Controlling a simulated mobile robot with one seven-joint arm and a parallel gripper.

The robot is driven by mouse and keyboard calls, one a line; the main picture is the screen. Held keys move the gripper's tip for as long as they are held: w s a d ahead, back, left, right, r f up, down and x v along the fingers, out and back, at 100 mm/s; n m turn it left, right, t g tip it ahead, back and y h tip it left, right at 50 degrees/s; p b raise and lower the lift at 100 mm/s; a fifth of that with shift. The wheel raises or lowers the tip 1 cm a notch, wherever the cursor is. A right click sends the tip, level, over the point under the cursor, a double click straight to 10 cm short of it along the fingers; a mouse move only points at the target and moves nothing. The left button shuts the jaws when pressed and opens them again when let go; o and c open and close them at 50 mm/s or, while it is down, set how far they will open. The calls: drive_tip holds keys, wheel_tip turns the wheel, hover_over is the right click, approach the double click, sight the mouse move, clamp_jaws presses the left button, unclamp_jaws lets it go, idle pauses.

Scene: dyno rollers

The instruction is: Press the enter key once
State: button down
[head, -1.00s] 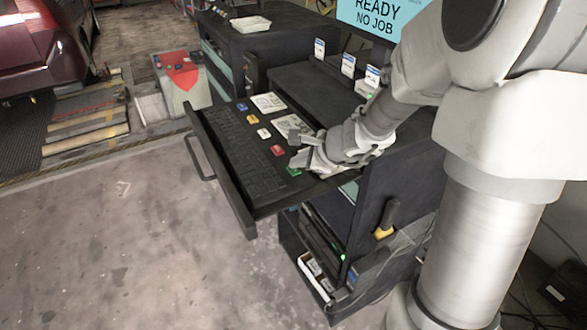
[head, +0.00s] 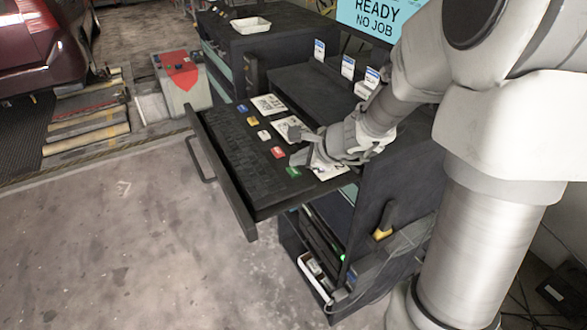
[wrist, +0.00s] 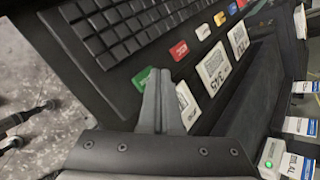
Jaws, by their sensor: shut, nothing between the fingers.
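A keyboard (head: 239,153) lies on the pulled-out drawer of the dark cabinet. A row of coloured keys runs along its right side. The nearest is a green key (head: 293,172), also seen in the wrist view (wrist: 144,78); I cannot read which key is enter. My gripper (head: 298,158) is over the drawer close beside the green key. In the wrist view the shut, empty fingers (wrist: 158,78) point toward the keys, their tip beside the green key and partly covering a white card. I cannot tell whether the tip touches anything.
Red (head: 278,153), white, yellow and blue keys continue the row. White printed cards (head: 268,104) lie to their right. A screen (head: 376,17) reads "READY NO JOB". Several labelled tags (head: 348,66) stand on the cabinet top.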

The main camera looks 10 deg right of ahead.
sight(298, 173)
wheel_tip(298, 173, up, 5)
drive_tip(key=p, duration=0.4)
drive_tip(key=shift+r, duration=0.1)
idle(0.7)
